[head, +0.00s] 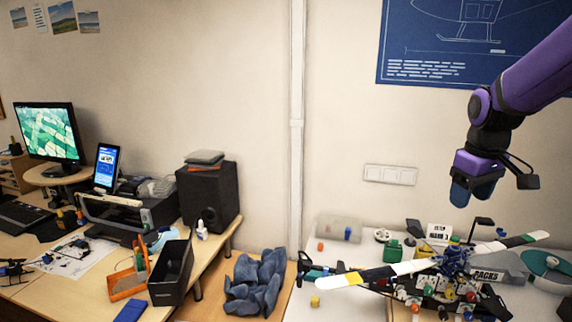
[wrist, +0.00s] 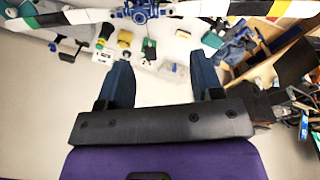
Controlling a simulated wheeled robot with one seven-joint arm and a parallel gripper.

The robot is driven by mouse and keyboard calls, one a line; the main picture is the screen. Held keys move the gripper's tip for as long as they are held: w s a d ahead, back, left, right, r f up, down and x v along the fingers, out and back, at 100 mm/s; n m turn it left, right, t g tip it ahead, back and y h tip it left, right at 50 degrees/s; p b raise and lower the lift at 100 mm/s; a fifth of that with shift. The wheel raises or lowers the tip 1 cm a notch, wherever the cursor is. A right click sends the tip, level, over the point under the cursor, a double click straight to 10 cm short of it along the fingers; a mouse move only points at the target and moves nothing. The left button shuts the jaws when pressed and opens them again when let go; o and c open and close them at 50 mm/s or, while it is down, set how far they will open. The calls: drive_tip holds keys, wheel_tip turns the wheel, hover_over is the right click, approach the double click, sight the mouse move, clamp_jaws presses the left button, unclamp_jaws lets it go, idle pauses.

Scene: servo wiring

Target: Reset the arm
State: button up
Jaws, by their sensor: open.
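My purple arm comes in from the upper right in the head view, with my gripper (head: 472,192) pointing down above the right-hand table. In the wrist view my gripper (wrist: 163,82) shows two blue fingers set wide apart with nothing between them. It is open and empty. Below it in the head view is a helicopter model with a long white, black and yellow rotor (head: 385,273) and a blue rotor hub (head: 455,262). The rotor also runs across the top of the wrist view (wrist: 75,17). The gripper is apart from the rotor.
Small coloured parts, a green block (head: 392,252) and a clear box (head: 339,229) crowd the right table. The wall area around the gripper is clear.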

drive_tip(key=s+a+r+m+t, duration=0.1)
drive_tip(key=s+a+r+t, duration=0.1)
drive_tip(key=s, duration=0.8)
drive_tip(key=s+a+r+m+t, duration=0.2)
drive_tip(key=s+a+r, duration=0.2)
drive_tip(key=s, duration=0.7)
drive_tip(key=shift+a, duration=1.2)
